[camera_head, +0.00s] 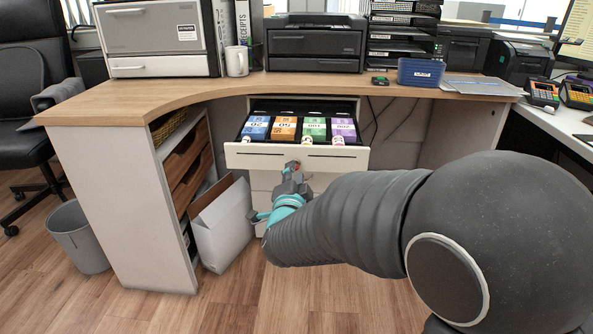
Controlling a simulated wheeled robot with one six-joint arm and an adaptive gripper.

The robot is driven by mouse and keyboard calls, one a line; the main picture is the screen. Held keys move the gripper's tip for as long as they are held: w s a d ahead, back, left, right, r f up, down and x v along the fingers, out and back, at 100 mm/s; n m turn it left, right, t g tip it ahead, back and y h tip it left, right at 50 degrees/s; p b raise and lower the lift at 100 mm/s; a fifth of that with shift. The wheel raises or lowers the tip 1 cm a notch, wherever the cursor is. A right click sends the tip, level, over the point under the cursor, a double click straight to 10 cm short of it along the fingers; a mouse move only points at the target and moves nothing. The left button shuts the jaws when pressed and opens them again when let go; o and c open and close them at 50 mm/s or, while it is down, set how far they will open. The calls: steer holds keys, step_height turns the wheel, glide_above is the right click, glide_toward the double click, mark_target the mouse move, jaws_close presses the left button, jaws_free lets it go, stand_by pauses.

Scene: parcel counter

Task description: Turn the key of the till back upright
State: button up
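The till (350,161) is a white drawer pulled open under the counter, with dark slots along its front. Several coloured note bundles lie in its black tray, blue, orange, green and purple from left to right. My gripper (293,168) is at the middle of the drawer's front, seen from behind. A small red spot shows by its tips; I cannot tell whether it is part of the key. The key is not clearly visible, so its angle and any contact with it cannot be told. My gripper's fingers are too small and covered to show whether they are open.
The wooden counter (120,98) curves round the left, above a side shelf. A white open box (222,228) stands on the floor left of my gripper. A grey bin (78,238) stands farther left. My arm fills the right foreground. Floor in front is clear.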

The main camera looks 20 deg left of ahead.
steer(key=shift+x, duration=0.95)
jaws_close()
